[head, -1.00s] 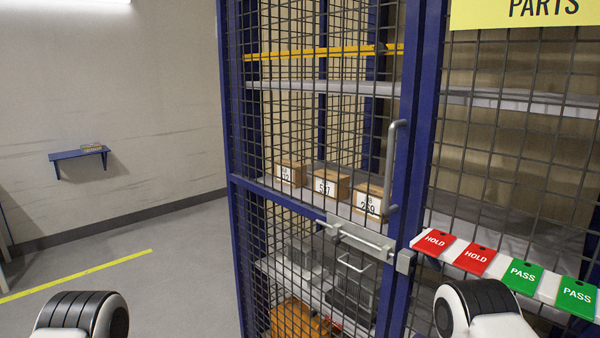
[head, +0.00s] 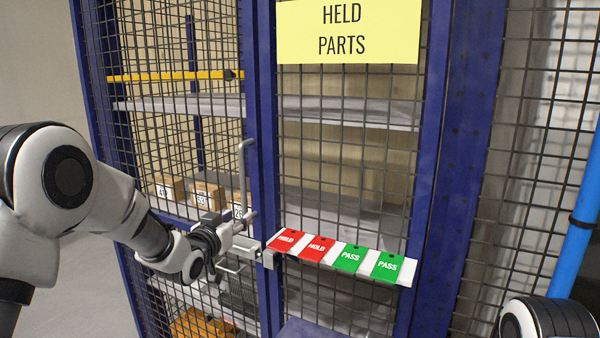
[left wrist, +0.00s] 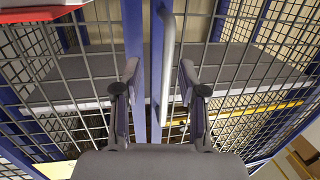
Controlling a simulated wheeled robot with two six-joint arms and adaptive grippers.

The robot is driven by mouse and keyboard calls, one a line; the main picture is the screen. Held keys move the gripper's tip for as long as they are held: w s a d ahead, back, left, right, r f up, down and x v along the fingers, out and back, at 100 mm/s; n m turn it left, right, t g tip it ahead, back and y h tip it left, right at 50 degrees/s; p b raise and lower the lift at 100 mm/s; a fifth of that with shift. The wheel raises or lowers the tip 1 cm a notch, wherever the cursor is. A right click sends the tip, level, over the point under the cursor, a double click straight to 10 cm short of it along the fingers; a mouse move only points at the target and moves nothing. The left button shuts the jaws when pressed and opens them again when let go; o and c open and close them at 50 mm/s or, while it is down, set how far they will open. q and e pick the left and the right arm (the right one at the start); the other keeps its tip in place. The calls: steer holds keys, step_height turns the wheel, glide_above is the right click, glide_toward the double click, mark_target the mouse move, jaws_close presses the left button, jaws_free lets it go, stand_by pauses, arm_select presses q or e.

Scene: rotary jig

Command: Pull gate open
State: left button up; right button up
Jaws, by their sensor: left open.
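The gate (head: 254,70) is a blue-framed mesh door on the left of the cage in the head view, standing in line with the blue post beside it. Its grey upright handle (head: 243,170) is on the gate's right edge. My left gripper (head: 240,222) is at the handle's lower part. In the left wrist view, the handle (left wrist: 167,70) runs between the spread fingers of my open left gripper (left wrist: 158,85), nearer the right finger. I see no finger clearly pressed on it. A grey latch (head: 262,255) sits below the handle, partly hidden by my left arm. My right gripper is out of view.
A white strip with two red HOLD tags (head: 302,244) and two green PASS tags (head: 368,262) is right of the latch. A yellow HELD PARTS sign (head: 348,30) hangs above. Cardboard boxes (head: 205,194) stand on a shelf inside. A blue pole (head: 580,240) stands at right.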

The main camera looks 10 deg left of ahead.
arm_select(q)
steer(key=t, duration=0.1)
glide_toward(241, 183)
steer(key=w, duration=0.3)
steer(key=w+p, duration=0.1)
steer(key=w, duration=0.1)
steer(key=w+d+p, duration=0.1)
steer(key=w, duration=0.2)
steer(key=w+d+p, duration=0.1)
steer(key=w, duration=0.1)
steer(key=shift+w+r+p, duration=0.15)
steer(key=shift+w+p, duration=0.1)
steer(key=shift+p, duration=0.1)
steer(key=shift+a, duration=0.3)
steer(key=shift+d, duration=0.1)
jaws_close()
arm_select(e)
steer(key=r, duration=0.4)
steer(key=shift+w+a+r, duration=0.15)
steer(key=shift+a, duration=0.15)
